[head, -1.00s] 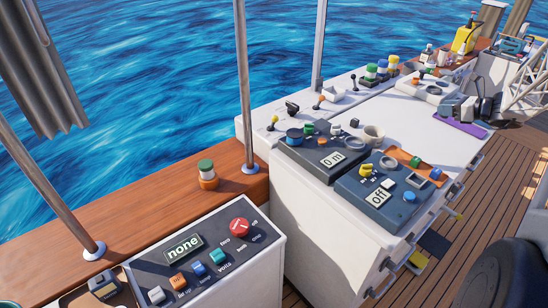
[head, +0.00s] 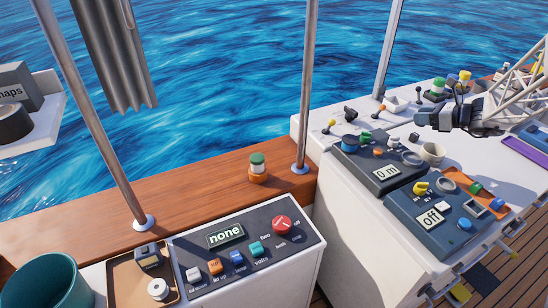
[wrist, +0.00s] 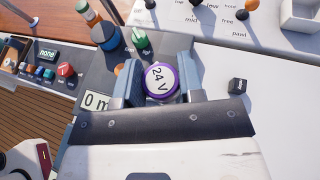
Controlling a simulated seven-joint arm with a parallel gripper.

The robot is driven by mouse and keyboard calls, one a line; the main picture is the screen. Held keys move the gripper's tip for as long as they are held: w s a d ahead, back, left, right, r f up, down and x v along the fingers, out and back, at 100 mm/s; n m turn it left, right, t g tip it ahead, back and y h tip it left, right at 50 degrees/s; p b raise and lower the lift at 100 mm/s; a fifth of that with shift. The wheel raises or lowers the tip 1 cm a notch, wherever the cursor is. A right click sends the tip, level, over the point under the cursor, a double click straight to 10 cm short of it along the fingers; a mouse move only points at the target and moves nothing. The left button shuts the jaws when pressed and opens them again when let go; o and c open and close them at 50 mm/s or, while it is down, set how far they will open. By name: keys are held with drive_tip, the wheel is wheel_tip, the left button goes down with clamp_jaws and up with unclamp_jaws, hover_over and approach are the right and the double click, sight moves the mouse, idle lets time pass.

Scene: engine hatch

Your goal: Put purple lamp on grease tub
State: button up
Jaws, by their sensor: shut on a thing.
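The purple lamp (wrist: 158,80), a round purple-rimmed piece with a white face marked "24 V", sits between my gripper's fingers (wrist: 157,85) in the wrist view. My gripper is shut on it. In the head view my gripper (head: 424,118) is above the white counter at the right, beyond the "0 m" panel, and the lamp cannot be made out. The likely grease tub, a small orange tub with a green lid (head: 258,168), stands upright on the wooden ledge, well left of my gripper. It seems to show at the wrist view's top left (wrist: 89,14).
The "0 m" panel (head: 380,160), with raised knobs, and the "Off" panel (head: 436,212) lie right of the tub. A metal post (head: 306,90) rises just right of the tub. The "none" panel (head: 245,245) is in front. The ledge left of the tub is clear.

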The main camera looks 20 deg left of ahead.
drive_tip(key=s+a+n+g, duration=0.1)
drive_tip(key=s+a, duration=0.2)
drive_tip(key=a, duration=0.5)
drive_tip(key=s+a+n+g+y, duration=0.1)
drive_tip(key=s+a+g, duration=0.15)
drive_tip(key=a, duration=0.45)
drive_tip(key=s+a+n, duration=0.1)
drive_tip(key=s+a, duration=0.2)
drive_tip(key=a, duration=0.5)
drive_tip(key=s+a+n+g, duration=0.4)
drive_tip(key=s+a, duration=1.2)
drive_tip(key=a, duration=0.3)
wheel_tip(320, 180, down, 13)
drive_tip(key=shift+s+a, duration=0.2)
drive_tip(key=shift+a, duration=0.05)
drive_tip(key=shift+r+g, duration=0.1)
drive_tip(key=shift+g, duration=0.15)
hover_over(257, 157)
drive_tip(key=shift+d+f, duration=0.1)
drive_tip(key=shift+f, duration=0.65)
drive_tip(key=shift+f, duration=0.1)
drive_tip(key=shift+f, duration=1.65)
drive_tip(key=shift+f, duration=0.15)
